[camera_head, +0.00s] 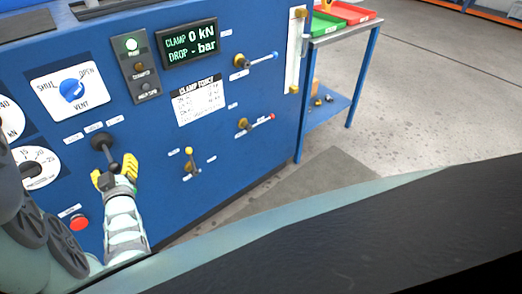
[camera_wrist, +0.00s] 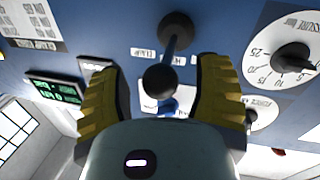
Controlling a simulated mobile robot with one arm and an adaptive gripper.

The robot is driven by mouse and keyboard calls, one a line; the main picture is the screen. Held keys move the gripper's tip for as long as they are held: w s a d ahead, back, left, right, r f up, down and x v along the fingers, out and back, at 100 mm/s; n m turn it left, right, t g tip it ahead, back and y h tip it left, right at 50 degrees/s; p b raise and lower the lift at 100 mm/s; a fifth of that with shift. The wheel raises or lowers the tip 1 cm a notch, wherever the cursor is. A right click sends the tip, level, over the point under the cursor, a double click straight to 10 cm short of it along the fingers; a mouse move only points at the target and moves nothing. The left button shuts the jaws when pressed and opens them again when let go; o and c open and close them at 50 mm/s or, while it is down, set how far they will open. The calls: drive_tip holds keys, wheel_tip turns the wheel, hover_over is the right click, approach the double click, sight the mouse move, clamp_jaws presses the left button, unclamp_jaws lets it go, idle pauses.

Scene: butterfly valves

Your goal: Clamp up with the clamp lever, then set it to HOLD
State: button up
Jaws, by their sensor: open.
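The clamp lever (camera_head: 103,143) is a dark lever with a round knob on the blue panel, below a row of small white labels too small to read. In the wrist view its round black knob (camera_wrist: 160,82) is between my open fingers, with a visible gap on each side. My gripper (camera_head: 114,169) has yellow-padded fingers, which also show in the wrist view (camera_wrist: 158,70). The display (camera_head: 189,42) reads CLAMP 0 kN and DROP - bar.
A blue VENT knob (camera_head: 72,90) sits above the lever, and dials (camera_head: 36,167) are at the left. A red button (camera_head: 80,222) is below. A side table (camera_head: 345,35) stands beyond.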

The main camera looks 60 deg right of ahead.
drive_tip(key=shift+o, duration=0.3)
clamp_jaws()
